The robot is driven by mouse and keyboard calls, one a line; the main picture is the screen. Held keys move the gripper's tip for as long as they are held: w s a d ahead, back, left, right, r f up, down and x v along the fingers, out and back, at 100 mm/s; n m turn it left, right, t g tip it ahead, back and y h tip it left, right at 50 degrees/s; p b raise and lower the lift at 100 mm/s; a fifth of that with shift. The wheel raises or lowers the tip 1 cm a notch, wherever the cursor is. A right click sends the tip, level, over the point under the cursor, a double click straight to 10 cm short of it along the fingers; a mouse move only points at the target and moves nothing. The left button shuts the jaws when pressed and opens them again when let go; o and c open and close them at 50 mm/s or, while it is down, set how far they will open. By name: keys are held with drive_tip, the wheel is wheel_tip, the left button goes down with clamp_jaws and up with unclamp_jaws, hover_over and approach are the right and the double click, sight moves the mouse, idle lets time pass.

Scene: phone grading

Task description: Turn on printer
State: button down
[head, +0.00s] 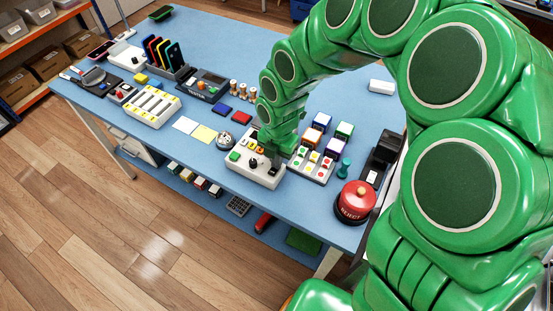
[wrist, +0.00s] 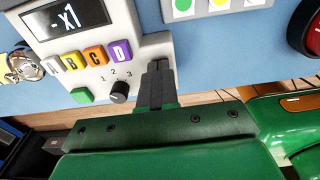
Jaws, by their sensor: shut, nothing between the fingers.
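A white console (head: 240,166) stands near the table's front edge; no label marks it as the printer. In the wrist view the console (wrist: 98,82) shows a dark display (wrist: 66,22) reading "-X1", coloured A–D buttons, a green button (wrist: 82,95) and a black knob (wrist: 119,92) marked 1, 2, 3. My gripper (wrist: 157,75) is shut and empty, with its fingertips over the console's right part, right of the knob. It also shows in the head view (head: 274,160), above the console. The fingers hide what lies beneath them; contact is unclear.
A tray of coloured stamps or buttons (head: 312,165) stands close right of the console, with a red round button (head: 355,200) and a black device (head: 385,150) farther right. A silver bell (head: 224,141) is at its left. Yellow and white notes (head: 203,133) lie beyond.

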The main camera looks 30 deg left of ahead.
sight(274, 175)
drive_tip(key=shift+s+d+f, duration=0.15)
drive_tip(key=shift+d+f, duration=0.15)
drive_tip(key=shift+f, duration=0.45)
drive_tip(key=shift+s, duration=0.15)
drive_tip(key=shift+s+g, duration=0.3)
drive_tip(key=shift+s, duration=0.55)
drive_tip(key=shift+s+d+f+h, duration=0.1)
drive_tip(key=shift+s+d+h, duration=0.05)
drive_tip(key=shift+s+h, duration=0.15)
drive_tip(key=w+r, duration=0.3)
drive_tip(key=r, duration=1.2)
drive_tip(key=shift+w+a+r, duration=0.2)
drive_tip(key=shift+a+r, duration=0.15)
drive_tip(key=shift+a, duration=0.1)
